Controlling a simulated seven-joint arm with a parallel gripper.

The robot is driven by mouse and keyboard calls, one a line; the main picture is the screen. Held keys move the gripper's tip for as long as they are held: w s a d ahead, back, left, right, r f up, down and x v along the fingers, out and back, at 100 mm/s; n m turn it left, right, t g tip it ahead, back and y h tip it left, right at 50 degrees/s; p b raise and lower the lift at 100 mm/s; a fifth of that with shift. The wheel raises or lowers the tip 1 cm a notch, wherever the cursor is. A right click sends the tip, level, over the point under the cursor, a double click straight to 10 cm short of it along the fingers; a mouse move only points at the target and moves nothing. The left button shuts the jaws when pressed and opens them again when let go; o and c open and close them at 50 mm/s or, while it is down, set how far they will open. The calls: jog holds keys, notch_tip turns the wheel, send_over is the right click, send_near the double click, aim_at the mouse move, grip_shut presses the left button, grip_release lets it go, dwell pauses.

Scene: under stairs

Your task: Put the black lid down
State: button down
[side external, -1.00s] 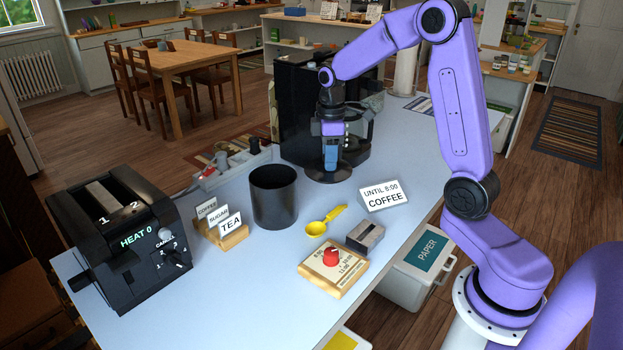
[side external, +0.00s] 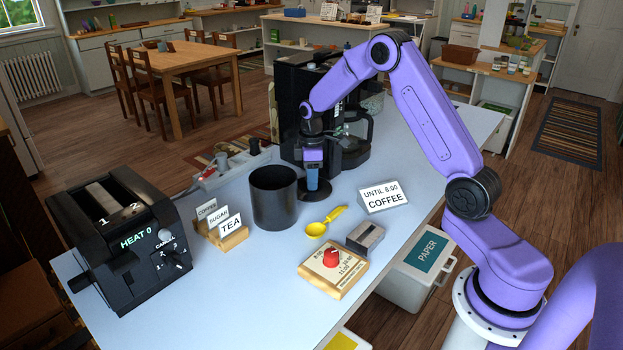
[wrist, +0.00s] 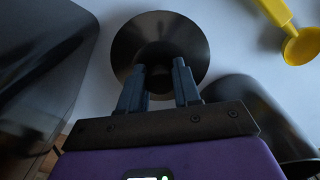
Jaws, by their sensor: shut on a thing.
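The black lid (side external: 322,194) is a dark round disc just right of the black canister, low over the table. In the wrist view the lid (wrist: 160,28) shows face-on beyond my fingers. My gripper (side external: 312,187), with blue fingers, points down and is shut on the lid at its centre; the fingers (wrist: 160,78) hide the grip point. The lid looks about level. I cannot tell if it touches the table. The open black canister (side external: 274,205) stands upright beside it; its side shows in the wrist view (wrist: 250,105).
The coffee maker (side external: 345,150) stands just behind the lid. A power strip (side external: 228,172) is behind left. Clear table lies between lid and sign.

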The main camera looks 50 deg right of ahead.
jog(key=shift+f, duration=0.25)
jog(key=shift+f, duration=0.15)
jog(key=c, duration=0.8)
grip_release()
